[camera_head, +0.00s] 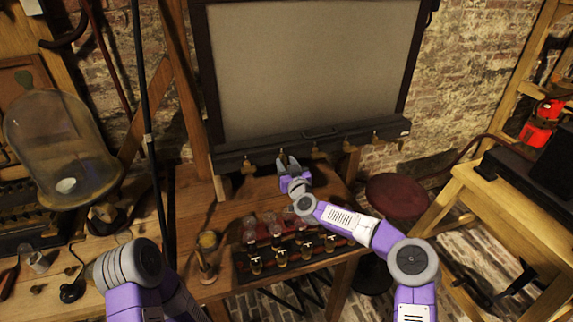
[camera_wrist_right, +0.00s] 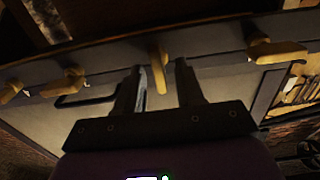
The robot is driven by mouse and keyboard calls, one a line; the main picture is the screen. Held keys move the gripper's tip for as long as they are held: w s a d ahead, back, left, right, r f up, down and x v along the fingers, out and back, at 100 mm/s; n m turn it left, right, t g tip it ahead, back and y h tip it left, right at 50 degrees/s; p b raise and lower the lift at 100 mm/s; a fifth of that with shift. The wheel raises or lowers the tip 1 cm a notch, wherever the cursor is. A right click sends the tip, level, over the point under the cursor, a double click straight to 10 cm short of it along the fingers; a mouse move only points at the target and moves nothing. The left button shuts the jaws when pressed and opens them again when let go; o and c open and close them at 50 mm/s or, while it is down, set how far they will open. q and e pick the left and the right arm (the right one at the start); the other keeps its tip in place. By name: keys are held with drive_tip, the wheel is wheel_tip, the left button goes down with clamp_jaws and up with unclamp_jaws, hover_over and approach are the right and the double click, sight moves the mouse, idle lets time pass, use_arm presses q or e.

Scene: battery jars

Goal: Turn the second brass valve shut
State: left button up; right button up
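A row of brass valves runs along the dark lower rail (camera_head: 345,133) of the large framed panel. The second valve from the left (camera_head: 283,157) is at my right gripper (camera_head: 286,161). In the right wrist view, one brass valve handle (camera_wrist_right: 158,68) reaches down between the two fingers of the right gripper (camera_wrist_right: 161,66), with a visible gap on each side. The fingers are apart. The first valve (camera_head: 247,165) is to the left, the third (camera_head: 316,151) to the right. My left arm enters at the lower left; its gripper is out of view.
A wooden table (camera_head: 190,205) stands below the rail. Several small jars in a dark rack (camera_head: 243,272) are on it, near my right forearm. A glass bell jar (camera_head: 60,145) stands at the left. A round dark-red stool (camera_head: 397,195) is to the right.

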clamp_jaws()
idle(0.4)
drive_tip(key=shift+f+m+b, duration=0.1)
drive_tip(key=shift+m+b, duration=0.5)
drive_tip(key=shift+b, duration=0.35)
drive_tip(key=shift+w+d+f+m+b, duration=0.1)
drive_tip(key=shift+d+m+b, duration=0.05)
drive_tip(key=shift+m+b, duration=3.6)
drive_tip(key=shift+w+d+f+m+b, duration=0.1)
drive_tip(key=shift+m+b, duration=2.7)
drive_tip(key=shift+m, duration=1.85)
